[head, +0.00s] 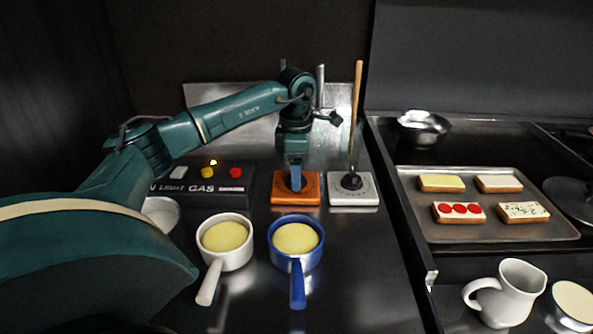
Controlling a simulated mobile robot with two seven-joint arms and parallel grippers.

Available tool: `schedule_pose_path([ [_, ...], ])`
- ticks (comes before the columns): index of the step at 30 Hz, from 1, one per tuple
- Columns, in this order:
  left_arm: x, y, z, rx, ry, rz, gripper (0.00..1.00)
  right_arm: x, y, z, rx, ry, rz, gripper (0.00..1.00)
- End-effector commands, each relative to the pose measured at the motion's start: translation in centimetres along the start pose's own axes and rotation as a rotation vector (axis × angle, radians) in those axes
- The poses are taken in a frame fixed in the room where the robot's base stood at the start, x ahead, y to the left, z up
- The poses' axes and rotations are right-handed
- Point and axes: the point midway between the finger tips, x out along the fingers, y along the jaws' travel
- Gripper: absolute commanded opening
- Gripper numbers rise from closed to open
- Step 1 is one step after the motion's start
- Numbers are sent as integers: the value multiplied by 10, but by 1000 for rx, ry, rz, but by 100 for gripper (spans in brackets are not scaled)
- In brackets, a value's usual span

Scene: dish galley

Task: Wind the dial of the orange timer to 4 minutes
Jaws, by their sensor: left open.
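The orange timer (283,197) sits on the dark counter, left of a white timer-like block (362,199) with a black knob. My left gripper (296,186) points down over the orange timer, its fingers at the dial's place. The gripper and its fingers hide most of the dial, so I cannot read its setting or tell whether the fingers touch it. The left gripper is open. My right gripper is not in view.
White (228,257) and blue (296,262) handled pots with yellow contents stand in front. A control box (213,199) reading GAS is at left. A wooden stick (357,110) rises behind the white block. A tray (440,231) of toasts and a white jug (512,293) are right.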

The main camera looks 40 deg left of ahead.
Motion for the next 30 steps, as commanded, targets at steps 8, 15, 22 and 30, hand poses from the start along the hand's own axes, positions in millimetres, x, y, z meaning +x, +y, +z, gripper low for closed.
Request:
schedule_pose_path([
  [8,7,0,0,0,0,1,65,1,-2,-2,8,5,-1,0],
  [15,6,0,0,0,0,0,54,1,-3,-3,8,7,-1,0],
  [22,6,0,0,0,0,0,35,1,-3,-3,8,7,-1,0],
  [30,6,0,0,2,0,0,22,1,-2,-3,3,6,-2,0],
])
